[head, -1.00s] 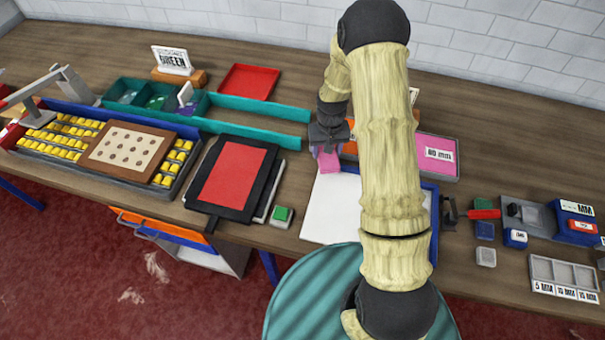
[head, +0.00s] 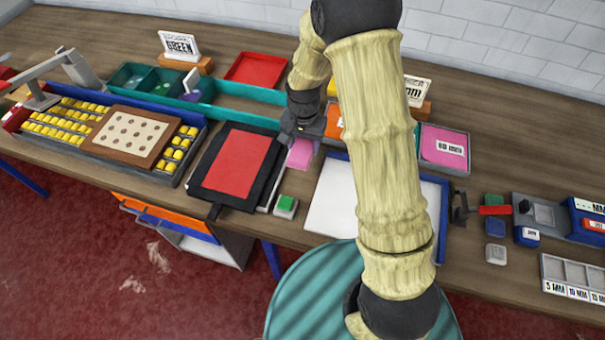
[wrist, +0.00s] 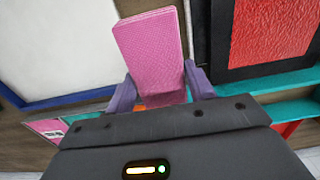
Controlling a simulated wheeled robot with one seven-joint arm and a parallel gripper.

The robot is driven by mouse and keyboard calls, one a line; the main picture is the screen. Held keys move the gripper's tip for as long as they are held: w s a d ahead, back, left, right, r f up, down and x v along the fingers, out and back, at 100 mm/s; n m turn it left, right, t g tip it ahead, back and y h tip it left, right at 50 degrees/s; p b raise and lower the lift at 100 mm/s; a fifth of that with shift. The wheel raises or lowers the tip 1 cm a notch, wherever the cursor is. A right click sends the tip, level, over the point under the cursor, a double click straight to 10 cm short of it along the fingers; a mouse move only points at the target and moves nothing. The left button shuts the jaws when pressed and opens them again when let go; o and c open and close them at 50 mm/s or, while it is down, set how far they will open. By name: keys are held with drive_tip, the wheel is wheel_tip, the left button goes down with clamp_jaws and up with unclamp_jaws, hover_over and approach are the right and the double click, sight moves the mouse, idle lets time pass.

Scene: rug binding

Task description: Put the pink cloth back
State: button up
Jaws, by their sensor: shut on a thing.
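The pink cloth (head: 301,153) is a flat, folded rectangle hanging from my gripper (head: 303,130). In the wrist view the cloth (wrist: 153,52) stands out between the two purple fingers of my gripper (wrist: 160,88), which are shut on it. In the head view it is above the strip of table between the black board with the red panel (head: 232,172) and the white sheet in the blue frame (head: 335,198). A pink tray labelled "10 mm" (head: 430,155) lies to the right, behind my arm.
A teal divided tray (head: 230,112) and a red tray (head: 254,70) lie at the back left. A green-topped block (head: 286,204) sits near the front edge. An orange tray (head: 333,122) is partly hidden by my arm. Yellow pieces fill a rack (head: 60,125) at left.

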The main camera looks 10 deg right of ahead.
sight(304, 156)
drive_tip(key=shift+f, duration=0.1)
drive_tip(key=shift+f+p, duration=0.8)
drive_tip(key=shift+f, duration=2.05)
wheel_tip(304, 156, down, 3)
drive_tip(key=shift+f+p, duration=0.15)
drive_tip(key=shift+p, duration=0.45)
drive_tip(key=shift+f, duration=0.45)
drive_tip(key=shift+f, duration=0.2)
drive_tip(key=o, duration=1)
drive_tip(key=shift+r, duration=0.1)
